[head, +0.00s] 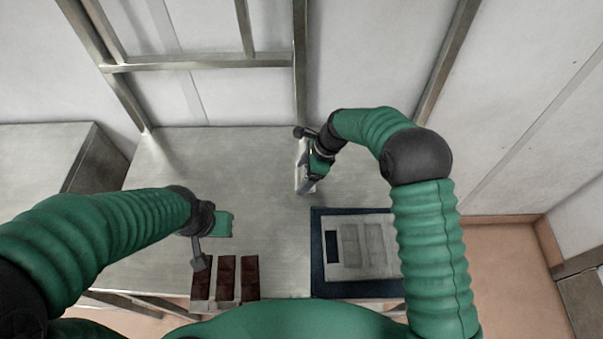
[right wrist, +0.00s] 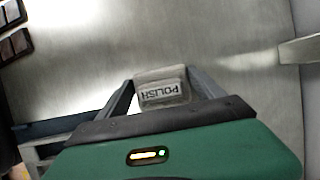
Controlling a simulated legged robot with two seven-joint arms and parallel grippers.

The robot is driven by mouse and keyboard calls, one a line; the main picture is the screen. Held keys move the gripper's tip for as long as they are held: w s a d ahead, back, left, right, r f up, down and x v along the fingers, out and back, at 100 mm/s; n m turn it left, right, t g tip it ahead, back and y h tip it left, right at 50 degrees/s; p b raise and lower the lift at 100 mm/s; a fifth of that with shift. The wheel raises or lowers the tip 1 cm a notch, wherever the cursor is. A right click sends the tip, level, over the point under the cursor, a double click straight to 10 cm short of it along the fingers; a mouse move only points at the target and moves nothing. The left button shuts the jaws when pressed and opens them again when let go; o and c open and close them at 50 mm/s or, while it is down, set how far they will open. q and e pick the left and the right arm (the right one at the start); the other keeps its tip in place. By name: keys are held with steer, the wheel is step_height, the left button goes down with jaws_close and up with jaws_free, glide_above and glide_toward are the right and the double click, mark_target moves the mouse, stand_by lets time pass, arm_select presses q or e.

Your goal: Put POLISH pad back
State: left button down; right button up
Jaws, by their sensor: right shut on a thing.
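The POLISH pad (right wrist: 163,92) is a pale block with a dark-lettered label, which appears upside down in the right wrist view. It sits between the two fingers of my right gripper (right wrist: 165,88), which is shut on it. In the head view my right gripper (head: 306,184) points down over the back middle of the steel table. A pale patch shows beside its fingers there, but I cannot tell how much of it is the pad. My left gripper (head: 226,223) is over the left part of the table, and its fingers are not clear.
A dark blue tray (head: 318,270) with a pale mould (head: 362,245) lies at the right front of the steel table (head: 255,180). Several dark brown bars (head: 226,272) lie at the front left. A metal frame (head: 200,62) stands behind. The table's middle is clear.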

mark_target(303, 172)
steer(key=o, duration=1)
steer(key=shift+s, duration=0.1)
steer(key=shift+c, duration=0.2)
steer(key=shift+o, duration=1.2)
steer(key=shift+a, duration=0.25)
steer(key=a, duration=0.2)
steer(key=shift+a, duration=0.4)
steer(key=shift+r, duration=0.15)
steer(key=d+r, duration=0.2)
steer(key=r, duration=0.1)
steer(key=d+r, duration=0.3)
steer(key=shift+d+r+b, duration=0.15)
steer(key=shift+r+b, duration=0.15)
steer(key=shift+b, duration=0.05)
step_height(303, 172, up, 4)
arm_select(q)
steer(key=shift+s+a+f, duration=0.15)
steer(key=shift+a+f, duration=0.35)
steer(key=shift+a, duration=0.1)
arm_select(e)
steer(key=s+d+f+n+t+h, duration=0.1)
steer(key=s+d+n+h, duration=0.1)
steer(key=s+d+n, duration=0.6)
steer(key=s+d+f+n+t+h, duration=0.1)
steer(key=s+d+n+h, duration=0.1)
steer(key=s+d+n, duration=0.6)
steer(key=s+n, duration=0.2)
steer(key=s, duration=0.4)
steer(key=shift+d+t+h, duration=0.3)
steer(key=shift+d, duration=0.1)
